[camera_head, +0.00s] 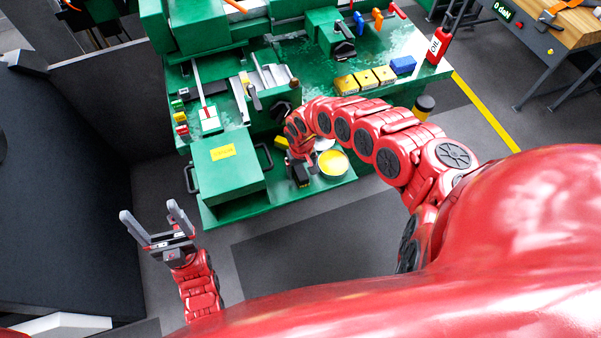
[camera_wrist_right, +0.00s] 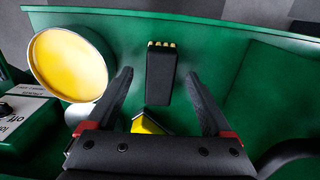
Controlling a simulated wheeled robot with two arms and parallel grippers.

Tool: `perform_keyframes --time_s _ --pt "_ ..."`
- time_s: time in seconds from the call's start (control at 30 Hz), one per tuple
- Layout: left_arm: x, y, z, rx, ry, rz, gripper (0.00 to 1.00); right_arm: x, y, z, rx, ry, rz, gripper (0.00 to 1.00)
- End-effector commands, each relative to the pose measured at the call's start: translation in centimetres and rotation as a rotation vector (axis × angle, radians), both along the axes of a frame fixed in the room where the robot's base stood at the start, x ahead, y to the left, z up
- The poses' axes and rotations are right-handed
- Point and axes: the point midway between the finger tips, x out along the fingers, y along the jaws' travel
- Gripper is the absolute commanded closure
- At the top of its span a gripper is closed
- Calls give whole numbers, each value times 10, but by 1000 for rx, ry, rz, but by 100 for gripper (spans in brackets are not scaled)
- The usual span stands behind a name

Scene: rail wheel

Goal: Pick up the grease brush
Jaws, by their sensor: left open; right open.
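In the right wrist view a black block with a row of yellow tufts at its far end, which looks like the grease brush (camera_wrist_right: 162,80), lies on the green machine surface. My right gripper (camera_wrist_right: 160,75) is open, with one finger on each side of the brush, seen from above. No finger visibly touches it. In the head view my right gripper (camera_head: 299,174) hangs over the green ledge beside the yellow tin, and the brush is hard to tell from it. My left gripper (camera_head: 149,212) is open and empty over the floor at the left.
A round tin of yellow grease (camera_wrist_right: 70,64) stands left of the brush; it also shows in the head view (camera_head: 333,162). A yellow object (camera_wrist_right: 147,124) lies partly hidden under my right gripper. A green box (camera_head: 228,165) and a red oil bottle (camera_head: 439,42) stand on the machine.

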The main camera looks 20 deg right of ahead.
Motion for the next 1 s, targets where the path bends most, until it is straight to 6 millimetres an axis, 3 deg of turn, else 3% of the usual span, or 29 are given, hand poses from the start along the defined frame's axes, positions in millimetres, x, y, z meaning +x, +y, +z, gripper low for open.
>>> perform_keyframes --time_s 0.2,0.47,0.93,1.0 --pt "0 0 2 0 0 0 21 1 0 -16 1 -1 -1 15" --pt "0 0 2 0 0 0 21 1 0 -18 -1 -2 -1 15" --pt "0 0 2 0 0 0 21 1 0 -18 -1 -3 -1 98" --pt "0 0 2 0 0 0 21 1 0 -17 0 -3 -1 100"
